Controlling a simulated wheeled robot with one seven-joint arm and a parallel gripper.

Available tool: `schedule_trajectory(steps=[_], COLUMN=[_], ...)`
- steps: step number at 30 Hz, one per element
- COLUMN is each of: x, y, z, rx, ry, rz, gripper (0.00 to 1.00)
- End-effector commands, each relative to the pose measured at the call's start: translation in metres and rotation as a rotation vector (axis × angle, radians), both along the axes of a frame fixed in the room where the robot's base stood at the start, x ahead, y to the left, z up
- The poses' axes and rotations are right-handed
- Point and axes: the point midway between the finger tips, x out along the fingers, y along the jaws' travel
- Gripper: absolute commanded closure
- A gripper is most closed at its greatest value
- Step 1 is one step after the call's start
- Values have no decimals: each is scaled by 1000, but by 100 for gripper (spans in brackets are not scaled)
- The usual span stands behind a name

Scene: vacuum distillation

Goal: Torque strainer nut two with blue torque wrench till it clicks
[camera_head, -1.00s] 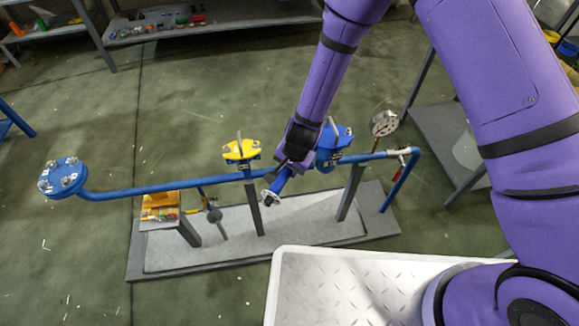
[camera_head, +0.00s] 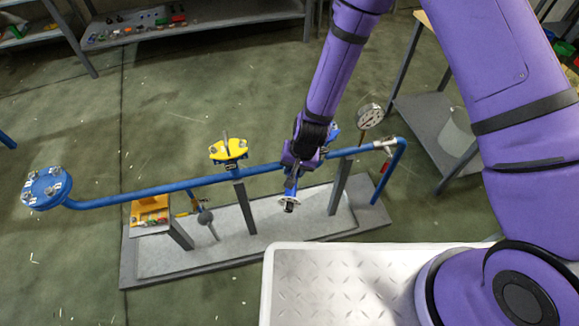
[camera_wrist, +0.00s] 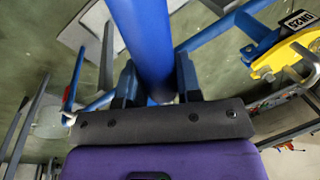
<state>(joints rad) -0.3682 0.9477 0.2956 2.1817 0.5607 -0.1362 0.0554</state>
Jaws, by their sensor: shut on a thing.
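The blue torque wrench (camera_head: 291,186) is in my gripper (camera_head: 294,168), its silver-and-black end pointing down in front of the blue pipe in the head view. In the wrist view my gripper (camera_wrist: 158,86) is shut around the wrench's blue shaft (camera_wrist: 143,35), which runs up out of the picture. The blue strainer (camera_head: 333,134) is mostly hidden behind my gripper and wrist. Its nuts, including nut two, cannot be made out now. The wrench appears apart from any nut.
A yellow-topped fitting (camera_head: 228,150) stands on the blue pipe (camera_head: 130,194) left of my gripper, also in the wrist view (camera_wrist: 290,52). A bolted blue flange (camera_head: 47,187) is at the pipe's left end. A gauge (camera_head: 370,116) rises at right. A yellow tray (camera_head: 150,210) is lower left.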

Motion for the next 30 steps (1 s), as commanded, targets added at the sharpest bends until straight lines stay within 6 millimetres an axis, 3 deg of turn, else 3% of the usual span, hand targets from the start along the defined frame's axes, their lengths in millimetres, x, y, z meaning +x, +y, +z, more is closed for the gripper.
schedule_trajectory(steps=[8, 30], x=[0, 6], y=[-1, -61], z=[1, 0], rx=[1, 1], ry=[-1, -1], rz=[6, 368], gripper=[100, 100])
